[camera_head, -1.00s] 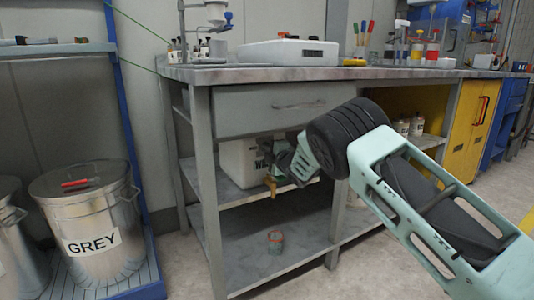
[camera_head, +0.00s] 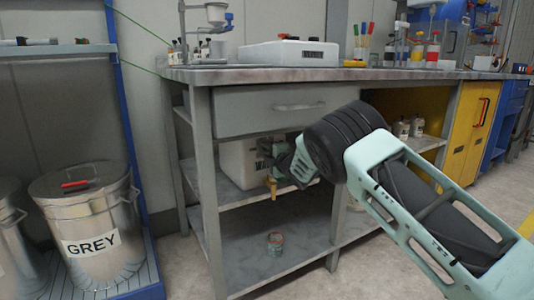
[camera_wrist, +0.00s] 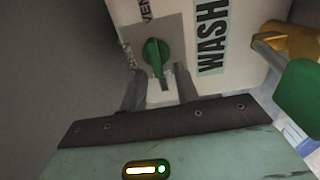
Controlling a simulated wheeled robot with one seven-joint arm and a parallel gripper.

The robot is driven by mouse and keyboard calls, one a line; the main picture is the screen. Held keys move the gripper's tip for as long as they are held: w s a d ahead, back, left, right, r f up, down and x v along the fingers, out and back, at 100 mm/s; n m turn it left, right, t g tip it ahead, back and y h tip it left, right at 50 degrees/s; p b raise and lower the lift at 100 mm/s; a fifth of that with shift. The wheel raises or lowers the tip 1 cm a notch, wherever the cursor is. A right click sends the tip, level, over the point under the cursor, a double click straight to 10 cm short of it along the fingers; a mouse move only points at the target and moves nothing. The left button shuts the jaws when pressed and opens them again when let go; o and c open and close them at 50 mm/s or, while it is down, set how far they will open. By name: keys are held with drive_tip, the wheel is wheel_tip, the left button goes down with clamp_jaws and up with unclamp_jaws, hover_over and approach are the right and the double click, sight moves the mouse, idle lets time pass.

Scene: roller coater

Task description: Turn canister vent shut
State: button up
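The white canister (camera_head: 238,165) stands on the middle shelf under the bench, partly hidden by my gripper and arm. In the wrist view its face (camera_wrist: 205,15) carries a WASH label (camera_wrist: 212,38). A green vent knob (camera_wrist: 154,54) sits on a grey plate (camera_wrist: 172,32) with partly hidden lettering beside it. My gripper (camera_wrist: 160,82) is open, its two grey fingers apart just below the knob, with the knob's lower end roughly between them. Contact cannot be told. In the head view my gripper (camera_head: 272,153) is at the canister's front.
A brass tap (camera_head: 272,187) projects from the canister's front; in the wrist view a yellow fitting and green handle (camera_wrist: 298,88) are close on the right. The drawer (camera_head: 270,110) hangs above. A bench leg (camera_head: 207,190) is at left.

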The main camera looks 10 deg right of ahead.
drive_tip(key=p+v, duration=0.5)
drive_tip(key=v, duration=1.2)
drive_tip(key=shift+s, duration=0.15)
